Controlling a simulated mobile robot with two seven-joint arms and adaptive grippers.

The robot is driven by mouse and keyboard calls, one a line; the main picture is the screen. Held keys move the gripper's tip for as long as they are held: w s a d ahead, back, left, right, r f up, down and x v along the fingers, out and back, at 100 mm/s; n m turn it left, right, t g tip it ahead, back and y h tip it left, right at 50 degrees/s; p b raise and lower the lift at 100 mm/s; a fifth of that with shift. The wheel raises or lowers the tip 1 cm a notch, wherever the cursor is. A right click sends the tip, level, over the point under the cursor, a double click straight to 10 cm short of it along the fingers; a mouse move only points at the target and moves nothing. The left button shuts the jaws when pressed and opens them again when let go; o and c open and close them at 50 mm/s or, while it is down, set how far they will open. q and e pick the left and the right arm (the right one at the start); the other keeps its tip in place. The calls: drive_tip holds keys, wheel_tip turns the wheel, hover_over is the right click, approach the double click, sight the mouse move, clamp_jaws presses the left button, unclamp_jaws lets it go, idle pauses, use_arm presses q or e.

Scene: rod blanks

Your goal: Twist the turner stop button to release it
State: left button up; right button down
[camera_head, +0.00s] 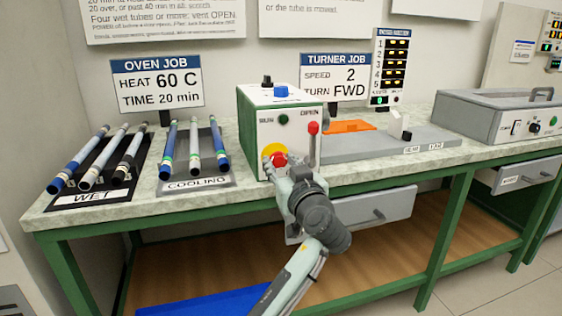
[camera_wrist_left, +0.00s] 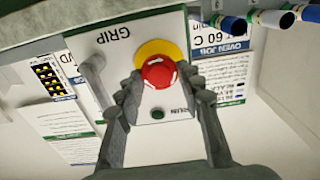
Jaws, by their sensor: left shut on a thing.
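The turner stop button (camera_head: 279,159) is a red knob on a yellow disc, low on the white front of the green-sided turner box (camera_head: 260,137). In the left wrist view the red button (camera_wrist_left: 158,71) shows white arrow marks on its face. My left gripper (camera_head: 284,165) is shut on the button, one finger on each side; its fingertips (camera_wrist_left: 160,82) show in the wrist view. In the head view the gripper partly hides the button. A dark green RUN button (camera_head: 284,119) sits above it. My right gripper is not in view.
A red-tipped lever (camera_head: 313,128) marked OPEN is at the box's right. The grey turner bed (camera_head: 360,147) extends right. A drawer (camera_head: 375,208) is below.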

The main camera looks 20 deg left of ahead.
use_arm(q)
drive_tip(key=m+p, duration=0.1)
drive_tip(key=m, duration=0.2)
drive_tip(key=shift+r, duration=0.1)
drive_tip(key=shift+m+p, duration=0.85)
drive_tip(key=shift+m, duration=0.55)
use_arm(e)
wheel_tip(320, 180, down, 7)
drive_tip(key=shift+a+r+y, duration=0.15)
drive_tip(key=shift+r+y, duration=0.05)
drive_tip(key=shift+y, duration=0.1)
use_arm(q)
drive_tip(key=o, duration=1.2)
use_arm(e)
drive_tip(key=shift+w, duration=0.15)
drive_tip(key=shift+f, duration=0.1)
